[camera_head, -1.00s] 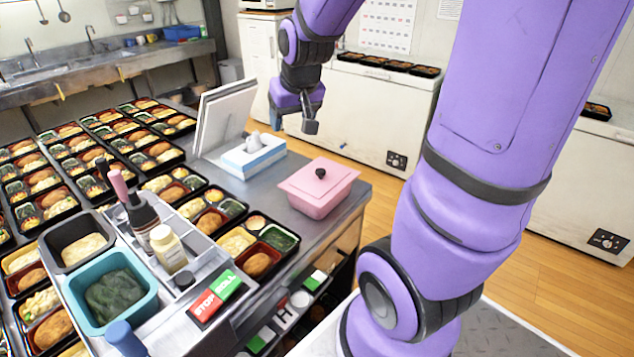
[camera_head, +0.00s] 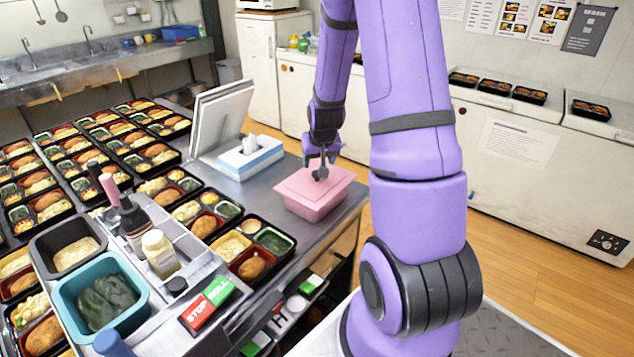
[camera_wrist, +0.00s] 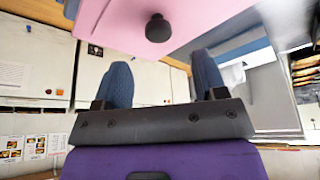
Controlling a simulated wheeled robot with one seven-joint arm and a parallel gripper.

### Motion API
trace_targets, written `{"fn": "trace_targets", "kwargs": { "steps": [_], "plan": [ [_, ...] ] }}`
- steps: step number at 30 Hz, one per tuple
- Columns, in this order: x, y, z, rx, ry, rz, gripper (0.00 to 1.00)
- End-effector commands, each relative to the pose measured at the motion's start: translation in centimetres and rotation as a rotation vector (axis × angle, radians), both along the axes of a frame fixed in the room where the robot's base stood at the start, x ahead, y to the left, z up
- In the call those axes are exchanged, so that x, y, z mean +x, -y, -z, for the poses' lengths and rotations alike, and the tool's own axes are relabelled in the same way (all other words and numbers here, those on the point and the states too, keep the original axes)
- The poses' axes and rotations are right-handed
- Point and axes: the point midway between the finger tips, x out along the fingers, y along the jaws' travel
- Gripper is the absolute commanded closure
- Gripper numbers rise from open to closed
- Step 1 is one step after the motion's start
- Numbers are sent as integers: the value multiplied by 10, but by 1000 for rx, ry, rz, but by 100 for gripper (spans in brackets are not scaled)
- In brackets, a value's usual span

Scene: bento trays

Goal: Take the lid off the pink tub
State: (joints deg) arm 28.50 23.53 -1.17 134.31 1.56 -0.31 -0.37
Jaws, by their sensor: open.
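The pink tub (camera_head: 309,207) stands on the grey counter near its right edge, with its pink lid (camera_head: 299,184) on. A small dark round knob (camera_wrist: 158,28) sits on the lid in the wrist view. In the head view the knob is hidden behind or between my gripper's fingers. My gripper (camera_head: 320,172) is over the lid with its fingers pointing down. In the wrist view my gripper (camera_wrist: 164,82) shows two blue-grey fingers spread apart, with nothing between them. The knob lies beyond the fingertips, roughly in line with the gap.
A tissue box (camera_head: 252,157) and a white tilted panel (camera_head: 218,118) stand left of the tub. Several filled bento trays (camera_head: 262,250) cover the counter to the left. White freezers (camera_head: 515,150) stand behind, across open floor.

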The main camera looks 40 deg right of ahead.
Motion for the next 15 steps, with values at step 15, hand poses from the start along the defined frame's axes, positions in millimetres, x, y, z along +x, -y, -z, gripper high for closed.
{"fn": "trace_targets", "kwargs": {
  "steps": [15],
  "plan": [
    [12, 9, 38, 2, -3, 0, 35]
  ]
}}
